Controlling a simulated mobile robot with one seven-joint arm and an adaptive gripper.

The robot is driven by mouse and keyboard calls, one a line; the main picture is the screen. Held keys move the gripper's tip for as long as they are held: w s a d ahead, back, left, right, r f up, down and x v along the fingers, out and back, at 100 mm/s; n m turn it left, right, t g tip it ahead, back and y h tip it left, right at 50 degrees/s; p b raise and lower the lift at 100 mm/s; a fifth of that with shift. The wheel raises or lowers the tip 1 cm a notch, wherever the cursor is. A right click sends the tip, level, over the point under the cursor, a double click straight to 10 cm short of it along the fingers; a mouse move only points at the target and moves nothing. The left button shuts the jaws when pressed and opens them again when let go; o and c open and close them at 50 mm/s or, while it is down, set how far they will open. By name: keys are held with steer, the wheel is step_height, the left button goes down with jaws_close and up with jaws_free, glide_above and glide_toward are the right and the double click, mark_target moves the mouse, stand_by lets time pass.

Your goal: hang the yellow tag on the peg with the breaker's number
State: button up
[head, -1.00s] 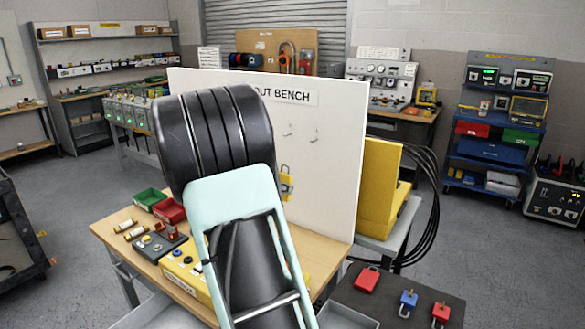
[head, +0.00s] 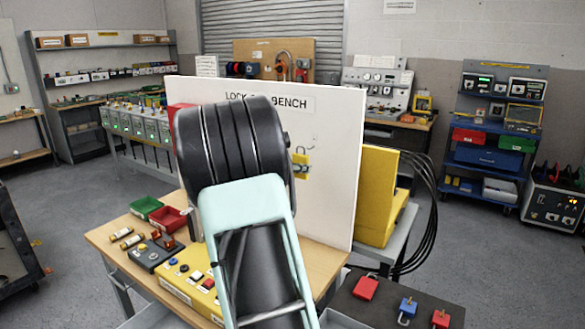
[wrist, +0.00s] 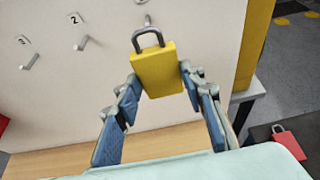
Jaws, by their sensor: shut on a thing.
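The yellow tag (wrist: 158,70) is shaped like a padlock with a dark shackle. It is upright in front of the white board (wrist: 100,100). My gripper (wrist: 162,82) is shut on it, with blue-padded fingers at its two sides. The shackle's top is just below a metal peg (wrist: 148,20); I cannot tell whether they touch. That peg's number is not visible. Peg 2 (wrist: 82,42) and peg 3 (wrist: 29,61) are empty to the left. In the head view the tag (head: 301,166) shows right of my arm, which hides my gripper. I cannot read a breaker number.
The wooden bench (head: 105,236) carries green (head: 146,206) and red (head: 169,218) bins and a yellow button box (head: 190,281). A yellow panel (head: 377,195) stands right of the board. Red (head: 366,287) and blue (head: 407,308) padlocks lie on a dark surface at front right.

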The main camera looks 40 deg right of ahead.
steer(key=shift+w+d+f+p, duration=0.1)
steer(key=shift+w+d+p, duration=0.15)
steer(key=shift+d, duration=0.65)
steer(key=shift+w+d+f+p, duration=0.1)
steer(key=shift+w+d+p, duration=0.15)
steer(key=shift+d, duration=0.6)
steer(key=shift+w+d+p, duration=0.25)
steer(key=shift+d, duration=0.65)
steer(key=shift+w+d+f, duration=0.15)
steer(key=shift+d+f, duration=0.3)
steer(key=shift+d, duration=0.1)
steer(key=o, duration=1.1)
